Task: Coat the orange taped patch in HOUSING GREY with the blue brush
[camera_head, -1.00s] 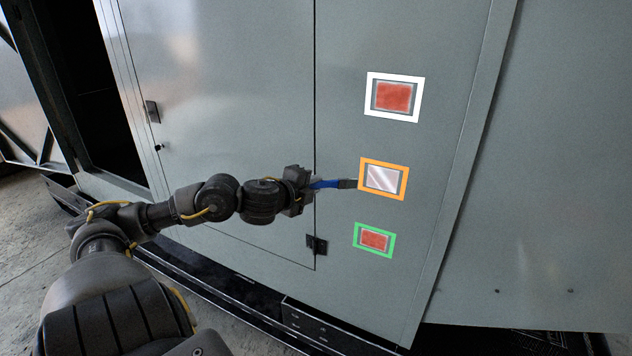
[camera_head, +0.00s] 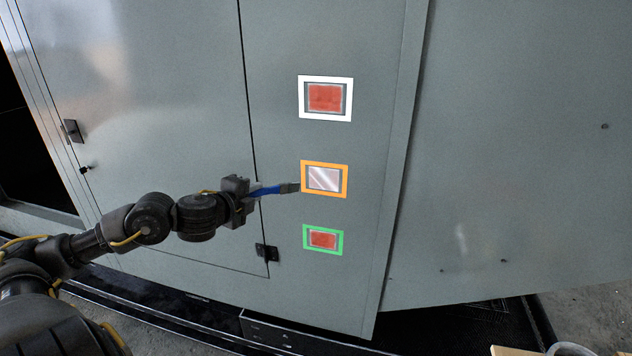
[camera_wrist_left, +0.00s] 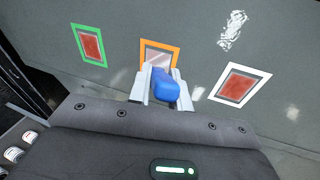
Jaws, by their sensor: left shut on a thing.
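The orange taped patch (camera_head: 325,179) is on the grey enclosure wall, with a shiny bare-metal look inside its orange frame. It also shows in the left wrist view (camera_wrist_left: 160,49), partly hidden behind the brush. My left gripper (camera_head: 246,194) is shut on the blue brush (camera_head: 268,189), which points right towards the patch. The bristle end is close to the left edge of the orange tape; I cannot tell if it touches. In the left wrist view the blue handle (camera_wrist_left: 165,91) sits between the fingers. My right gripper is not in view.
A white taped red patch (camera_head: 325,98) is above and a green taped red patch (camera_head: 323,240) below. A latch (camera_head: 266,252) and door seam lie left of them. Small cans (camera_wrist_left: 30,137) show at the left wrist view's lower left. A wooden edge (camera_head: 512,351) shows at bottom right.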

